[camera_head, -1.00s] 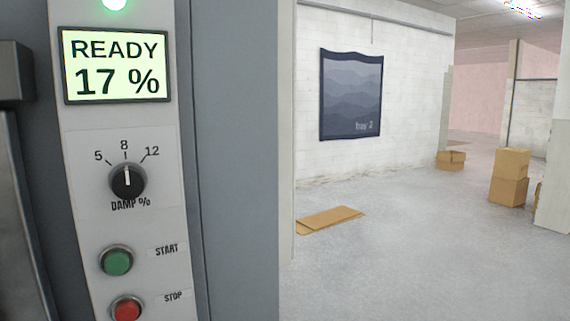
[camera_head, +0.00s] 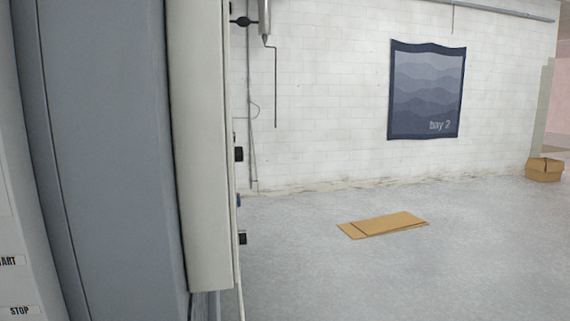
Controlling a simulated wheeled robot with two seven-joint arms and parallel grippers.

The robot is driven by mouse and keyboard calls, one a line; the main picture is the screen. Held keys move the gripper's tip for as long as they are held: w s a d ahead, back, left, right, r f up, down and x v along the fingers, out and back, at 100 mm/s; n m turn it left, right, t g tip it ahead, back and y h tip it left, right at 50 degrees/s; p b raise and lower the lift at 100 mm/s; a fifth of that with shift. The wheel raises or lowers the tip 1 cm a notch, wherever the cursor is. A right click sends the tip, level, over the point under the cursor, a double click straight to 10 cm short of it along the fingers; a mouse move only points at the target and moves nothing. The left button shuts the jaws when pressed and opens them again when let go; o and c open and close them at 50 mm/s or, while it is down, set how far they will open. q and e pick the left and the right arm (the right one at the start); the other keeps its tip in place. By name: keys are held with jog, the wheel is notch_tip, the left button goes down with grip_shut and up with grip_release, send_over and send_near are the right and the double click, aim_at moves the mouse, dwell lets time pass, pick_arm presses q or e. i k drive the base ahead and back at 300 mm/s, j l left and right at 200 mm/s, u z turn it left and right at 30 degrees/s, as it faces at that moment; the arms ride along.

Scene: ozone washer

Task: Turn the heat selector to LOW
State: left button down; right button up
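The heat selector cannot be made out in this view. A grey machine cabinet (camera_head: 105,150) fills the left side. At its left edge a strip of pale control panel (camera_head: 15,230) shows, with the cut-off START label and the STOP label. A light grey panel or box (camera_head: 205,150) stands edge-on beside the cabinet. Small dark knobs or switches (camera_head: 239,154) stick out from its right side, seen from the side, so their markings are hidden. Neither of my grippers is in view.
A flat piece of cardboard (camera_head: 385,225) lies on the grey floor (camera_head: 400,275). An open cardboard box (camera_head: 544,169) stands at the far right. A dark bay 2 banner (camera_head: 426,90) hangs on the white wall (camera_head: 330,90), with pipes at its left. The floor right of the cabinet is mostly free.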

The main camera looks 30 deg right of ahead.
aim_at(239, 151)
jog(key=k+l, duration=0.1)
jog(key=l, duration=0.85)
jog(key=k+l, duration=0.15)
jog(key=l, duration=0.3)
